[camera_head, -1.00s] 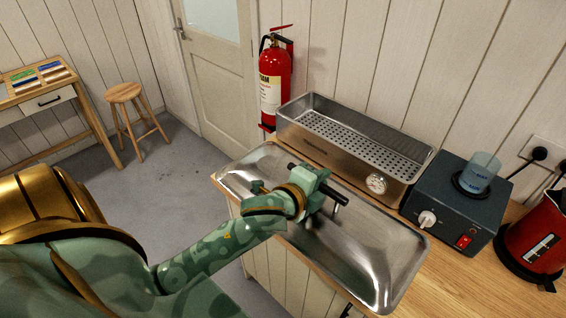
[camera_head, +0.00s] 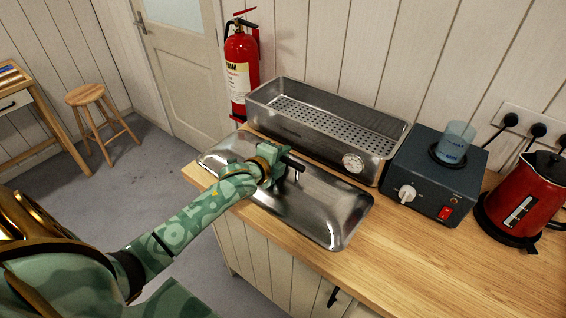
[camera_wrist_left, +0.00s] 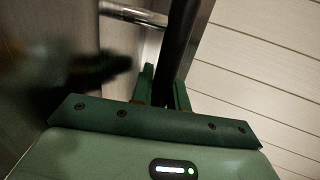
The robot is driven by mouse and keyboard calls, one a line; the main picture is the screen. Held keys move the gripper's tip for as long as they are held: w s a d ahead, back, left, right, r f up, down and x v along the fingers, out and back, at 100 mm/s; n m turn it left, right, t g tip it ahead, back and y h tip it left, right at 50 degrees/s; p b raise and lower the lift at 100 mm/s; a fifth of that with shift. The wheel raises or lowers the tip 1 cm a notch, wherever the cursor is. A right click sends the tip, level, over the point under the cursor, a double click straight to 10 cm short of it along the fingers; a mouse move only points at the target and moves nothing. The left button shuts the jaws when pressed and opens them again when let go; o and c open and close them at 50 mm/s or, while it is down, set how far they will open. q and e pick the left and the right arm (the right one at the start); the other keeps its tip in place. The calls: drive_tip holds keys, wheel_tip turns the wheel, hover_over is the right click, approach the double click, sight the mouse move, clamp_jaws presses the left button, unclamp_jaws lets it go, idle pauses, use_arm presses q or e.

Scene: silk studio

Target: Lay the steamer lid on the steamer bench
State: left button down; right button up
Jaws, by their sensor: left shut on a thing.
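The steamer lid (camera_head: 325,203) is a long shiny steel cover with a dark bar handle. In the head view it is at the front edge of the wooden steamer bench (camera_head: 420,268), in front of the steamer. My left gripper (camera_head: 287,164) is shut on the lid's handle, which runs between the fingers in the left wrist view (camera_wrist_left: 178,60). The lid looks roughly level; I cannot tell if it touches the bench top. The open steel steamer (camera_head: 385,150) stands behind it, with a perforated tray inside and a dial on its front. My right gripper is not in view.
A dark heater box (camera_head: 432,190) with a blue beaker (camera_head: 456,142) stands right of the steamer, and a red kettle (camera_head: 524,200) farther right. A fire extinguisher (camera_head: 241,75) hangs behind. The bench's front right is clear. A stool (camera_head: 86,95) stands at left.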

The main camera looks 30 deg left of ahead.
use_arm(q)
wheel_tip(320, 180, down, 2)
drive_tip(key=c, duration=1.4)
unclamp_jaws()
drive_tip(key=shift+d, duration=0.1)
drive_tip(key=shift+o, duration=0.2)
drive_tip(key=shift+s, duration=0.1)
drive_tip(key=p+v, duration=0.2)
drive_tip(key=v, duration=0.8)
drive_tip(key=shift+s+r, duration=0.2)
drive_tip(key=shift+s, duration=0.05)
drive_tip(key=shift+s+r, duration=0.2)
drive_tip(key=shift+s, duration=0.45)
